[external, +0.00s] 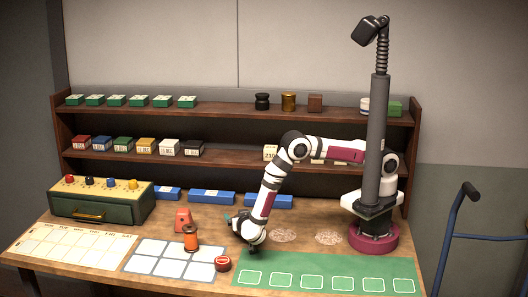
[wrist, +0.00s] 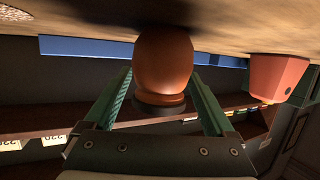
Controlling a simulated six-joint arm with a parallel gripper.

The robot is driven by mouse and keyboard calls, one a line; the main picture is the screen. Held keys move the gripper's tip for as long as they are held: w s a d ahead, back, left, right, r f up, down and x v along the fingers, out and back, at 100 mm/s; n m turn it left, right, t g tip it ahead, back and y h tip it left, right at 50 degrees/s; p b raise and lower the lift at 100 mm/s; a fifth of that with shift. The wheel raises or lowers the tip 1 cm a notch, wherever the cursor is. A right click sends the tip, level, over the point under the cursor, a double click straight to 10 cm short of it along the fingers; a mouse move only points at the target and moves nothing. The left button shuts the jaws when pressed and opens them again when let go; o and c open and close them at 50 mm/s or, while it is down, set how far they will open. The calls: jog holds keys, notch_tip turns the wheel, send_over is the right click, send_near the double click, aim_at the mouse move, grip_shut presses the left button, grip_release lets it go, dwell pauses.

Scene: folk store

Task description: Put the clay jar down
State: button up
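The clay jar (wrist: 164,58) is a round orange-brown body with a ringed neck and a dark disc at its end. In the wrist view, where the tabletop shows at the top, it sits between the two green fingers of my gripper (wrist: 161,84), which close against its sides. Its rounded end points towards the tabletop; I cannot tell whether it touches. In the external view my gripper (external: 233,221) is low over the middle of the table, and the jar is hidden behind it.
A red tapered block (external: 183,220) stands to the left; it also shows in the wrist view (wrist: 275,77). An orange spool-like object (external: 190,240) stands on the pale grid mat, near a red round piece (external: 222,263). A green mat (external: 325,272) lies in front. Blue bins (external: 211,196) line the back.

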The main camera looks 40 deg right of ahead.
jog(key=shift+f, duration=0.45)
jog(key=shift+r, duration=0.55)
jog(key=v, duration=1.2)
jog(key=w+d+r+m+g+h, duration=0.1)
jog(key=d+r+g, duration=0.5)
jog(key=d, duration=0.7)
jog(key=w+d+r+m+g+h, duration=0.1)
jog(key=w+d+r+g+h, duration=0.1)
jog(key=d+r+g, duration=0.75)
jog(key=s+d+t+y, duration=0.1)
jog(key=s+d+y, duration=0.7)
jog(key=s, duration=0.5)
jog(key=shift+d+r+n+t+y, duration=0.15)
jog(key=shift+d+n+t+y, duration=0.25)
jog(key=shift+y, duration=0.7)
